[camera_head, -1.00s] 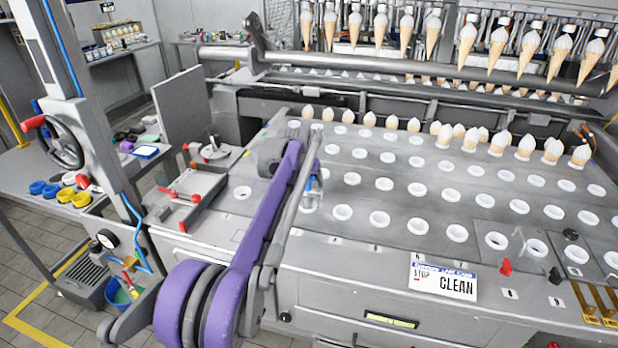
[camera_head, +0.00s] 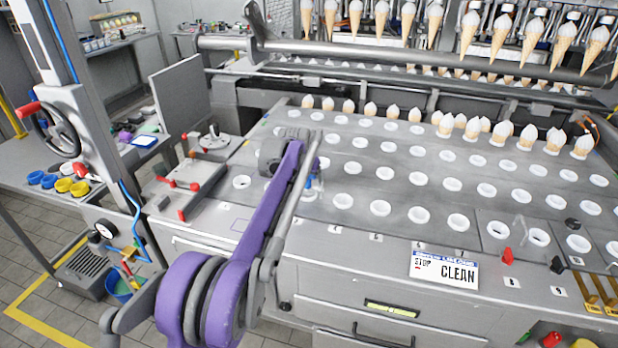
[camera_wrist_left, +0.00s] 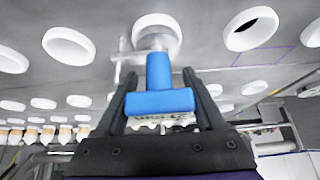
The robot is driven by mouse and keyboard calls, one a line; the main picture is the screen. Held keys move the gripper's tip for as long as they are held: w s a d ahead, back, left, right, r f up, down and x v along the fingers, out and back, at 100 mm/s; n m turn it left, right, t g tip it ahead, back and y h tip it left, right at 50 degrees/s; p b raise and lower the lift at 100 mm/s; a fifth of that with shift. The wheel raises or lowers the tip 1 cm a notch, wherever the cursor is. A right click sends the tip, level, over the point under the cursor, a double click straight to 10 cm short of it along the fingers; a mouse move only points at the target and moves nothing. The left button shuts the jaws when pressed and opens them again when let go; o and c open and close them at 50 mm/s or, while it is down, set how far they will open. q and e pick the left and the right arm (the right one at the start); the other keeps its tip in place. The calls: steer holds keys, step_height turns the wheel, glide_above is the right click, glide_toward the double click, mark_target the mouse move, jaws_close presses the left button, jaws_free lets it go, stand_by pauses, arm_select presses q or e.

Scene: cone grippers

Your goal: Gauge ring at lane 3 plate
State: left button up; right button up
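My left gripper (camera_wrist_left: 160,92) has its two dark fingers on either side of a blue T-shaped handle (camera_wrist_left: 160,100) in the left wrist view, and looks shut on it. A short metal shaft (camera_wrist_left: 155,42) at the handle's end overlaps a white ring (camera_wrist_left: 172,22) in the plate; I cannot tell whether it is inserted or above it. The arm hides part of the plate. The lane 3 marking cannot be read. My right gripper is not in view.
The grey deck (camera_head: 400,195) has rows of white rings. Filled cones (camera_head: 500,133) stand at the back, and more hang above. A CLEAN sign (camera_head: 443,268) and red knob (camera_head: 507,256) are at the front. A bench with colored rings (camera_head: 62,184) is left.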

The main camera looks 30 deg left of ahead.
arm_select(q)
steer(key=o, duration=0.4)
steer(key=v, duration=1.1)
steer(key=shift+d+f+p, duration=0.1)
steer(key=shift+p, duration=0.2)
steer(key=s+d+p, duration=0.2)
steer(key=s+d, duration=0.7)
steer(key=s+d+f+m+p, duration=0.1)
steer(key=s+d+f, duration=0.2)
steer(key=s, duration=0.5)
steer(key=s+d+f+h+p, duration=0.1)
steer(key=s+d+f, duration=0.3)
steer(key=s+f, duration=0.2)
steer(key=s+d+f+m+g+p, duration=0.1)
steer(key=s+d+f, duration=0.2)
steer(key=s, duration=0.8)
step_height(320, 180, down, 2)
steer(key=shift+d+f+m, duration=0.1)
steer(key=shift+d+m, duration=0.2)
steer(key=shift+d, duration=0.1)
steer(key=shift+s, duration=0.1)
